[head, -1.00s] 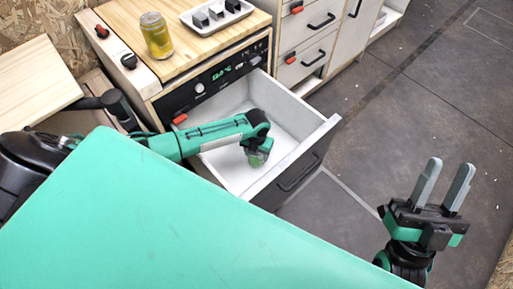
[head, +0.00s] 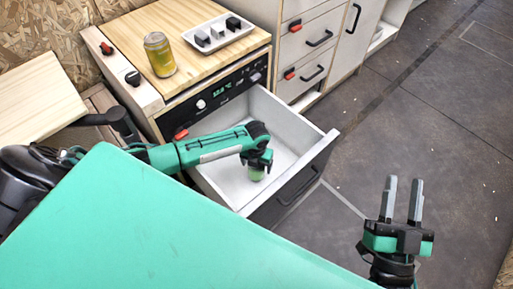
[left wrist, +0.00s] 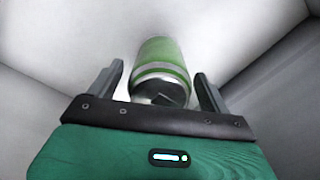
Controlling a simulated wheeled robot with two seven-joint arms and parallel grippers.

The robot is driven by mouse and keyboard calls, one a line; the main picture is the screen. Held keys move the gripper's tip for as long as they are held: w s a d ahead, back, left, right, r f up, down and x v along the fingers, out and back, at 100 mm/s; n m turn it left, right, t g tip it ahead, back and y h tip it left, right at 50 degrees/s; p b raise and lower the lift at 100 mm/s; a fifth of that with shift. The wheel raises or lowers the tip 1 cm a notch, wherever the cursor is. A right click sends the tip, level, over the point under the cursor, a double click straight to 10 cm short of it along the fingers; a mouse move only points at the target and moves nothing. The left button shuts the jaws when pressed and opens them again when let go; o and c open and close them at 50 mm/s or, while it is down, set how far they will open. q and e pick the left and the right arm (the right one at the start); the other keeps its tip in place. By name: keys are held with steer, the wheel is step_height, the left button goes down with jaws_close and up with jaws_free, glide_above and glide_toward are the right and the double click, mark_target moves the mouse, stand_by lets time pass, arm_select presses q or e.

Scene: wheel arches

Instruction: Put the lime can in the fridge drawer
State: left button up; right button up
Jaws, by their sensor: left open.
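The lime can (left wrist: 162,68) is green with silver bands and stands inside the open fridge drawer. In the head view only a bit of the can (head: 257,174) shows under my left gripper (head: 262,163). In the left wrist view my left gripper (left wrist: 160,88) is open, with one finger on each side of the can and gaps between. The drawer (head: 312,135) has white inner walls and a dark front, and is pulled out below the counter. My right gripper (head: 402,200) is open and empty above the floor, to the right of the drawer.
A yellow can (head: 159,54) and a white tray (head: 218,36) with several small dark and grey blocks stand on the wooden counter above the drawer. White cabinets (head: 305,55) stand behind. The floor at right is clear. My teal body covers the lower left.

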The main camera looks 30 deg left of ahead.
arm_select(q)
step_height(320, 180, up, 2)
steer(key=shift+r+p, duration=0.2)
steer(key=shift+p, duration=0.8)
step_height(320, 180, up, 2)
steer(key=shift+r+p, duration=0.1)
steer(key=shift+p, duration=0.95)
arm_select(e)
steer(key=s+a+f+g+h, duration=0.1)
steer(key=s+f+g, duration=0.1)
steer(key=f+g, duration=0.4)
steer(key=s+a+f+g, duration=0.2)
steer(key=s+f+g, duration=0.15)
steer(key=f, duration=0.55)
arm_select(q)
steer(key=shift+r, duration=0.2)
steer(key=shift+r+p, duration=0.6)
steer(key=shift+p, duration=0.25)
step_height(320, 180, up, 3)
steer(key=p, duration=0.3)
steer(key=shift+r, duration=0.2)
steer(key=shift+r+p, duration=0.25)
steer(key=shift+p, duration=0.1)
arm_select(e)
steer(key=s+d+r+g+h, duration=0.1)
steer(key=s+d+g+h, duration=0.3)
steer(key=d+g, duration=0.4)
steer(key=shift+s+d+r+h, duration=0.2)
steer(key=shift+d+h, duration=0.3)
steer(key=shift+d, duration=1.2)
